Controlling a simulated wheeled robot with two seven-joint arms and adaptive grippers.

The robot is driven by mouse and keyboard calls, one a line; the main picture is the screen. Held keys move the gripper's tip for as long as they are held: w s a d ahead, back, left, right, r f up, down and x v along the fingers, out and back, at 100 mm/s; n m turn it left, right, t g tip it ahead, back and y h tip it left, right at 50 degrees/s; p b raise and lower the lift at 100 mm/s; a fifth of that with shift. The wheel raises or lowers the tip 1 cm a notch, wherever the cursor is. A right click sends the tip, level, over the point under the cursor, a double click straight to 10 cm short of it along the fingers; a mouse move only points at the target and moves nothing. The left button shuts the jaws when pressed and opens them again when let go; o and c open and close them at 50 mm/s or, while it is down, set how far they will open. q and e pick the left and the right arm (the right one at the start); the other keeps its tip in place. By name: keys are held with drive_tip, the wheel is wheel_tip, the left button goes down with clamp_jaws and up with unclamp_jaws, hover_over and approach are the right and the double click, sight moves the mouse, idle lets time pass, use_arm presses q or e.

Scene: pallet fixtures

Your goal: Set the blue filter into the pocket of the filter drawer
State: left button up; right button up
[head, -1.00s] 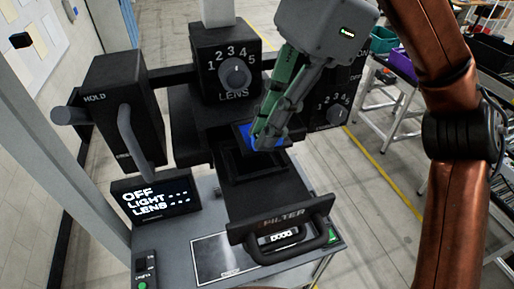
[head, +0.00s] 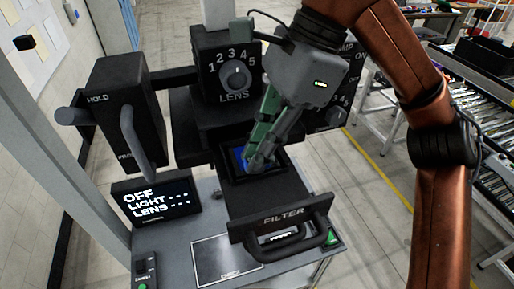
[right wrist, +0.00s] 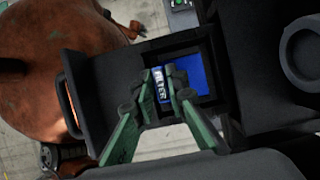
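The blue filter (head: 239,157) is at the pocket (head: 291,160) of the pulled-out black filter drawer (head: 268,192). My right gripper (head: 256,167) points down over the pocket and hides much of the filter. In the right wrist view, the gripper (right wrist: 163,78) is shut on the filter's middle, with the white FILTER label between its fingertips. There the blue filter (right wrist: 196,76) shows inside the outline of the dark pocket frame. I cannot tell whether it rests on the pocket floor. My left gripper is not in view.
The LENS dial housing (head: 222,62) stands behind the drawer. The HOLD lever box (head: 120,105) and the display (head: 155,203) reading OFF are at the left. The drawer handle (head: 285,225) sticks out in front, above the grey table (head: 190,245).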

drive_tip(key=o, duration=0.3)
drive_tip(key=shift+s+d, duration=0.1)
drive_tip(key=shift+d, duration=0.05)
drive_tip(key=shift+o, duration=0.2)
drive_tip(key=shift+r, duration=0.45)
drive_tip(key=v, duration=0.3)
drive_tip(key=p+v, duration=0.3)
drive_tip(key=v, duration=0.5)
drive_tip(key=shift+r, duration=0.25)
drive_tip(key=shift+d, duration=0.1)
drive_tip(key=shift+c, duration=0.2)
